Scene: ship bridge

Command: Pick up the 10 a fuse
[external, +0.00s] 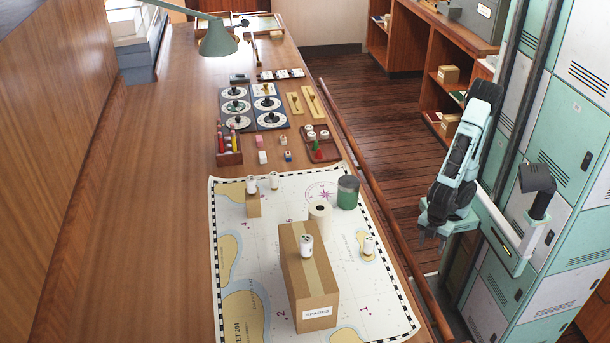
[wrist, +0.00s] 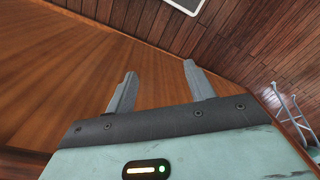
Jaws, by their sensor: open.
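Several small white cylinders that look like fuses stand over the sea chart (external: 235,215). One white cylinder (external: 306,246) is on top of the large cardboard box. Two more, a left one (external: 252,186) and a right one (external: 274,181), are at a small tan block. Another white cylinder (external: 369,245) is at the chart's right side. Their markings are too small to tell which is 10 A. My gripper (external: 431,240) is open and empty, off the table's right edge and apart from them all. In the wrist view my gripper (wrist: 159,70) shows only bare wood between its fingers.
The cardboard box (external: 318,290) stands tall on the near chart. A wooden rail (external: 370,180) runs along the table's right edge. The table's left side is clear.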

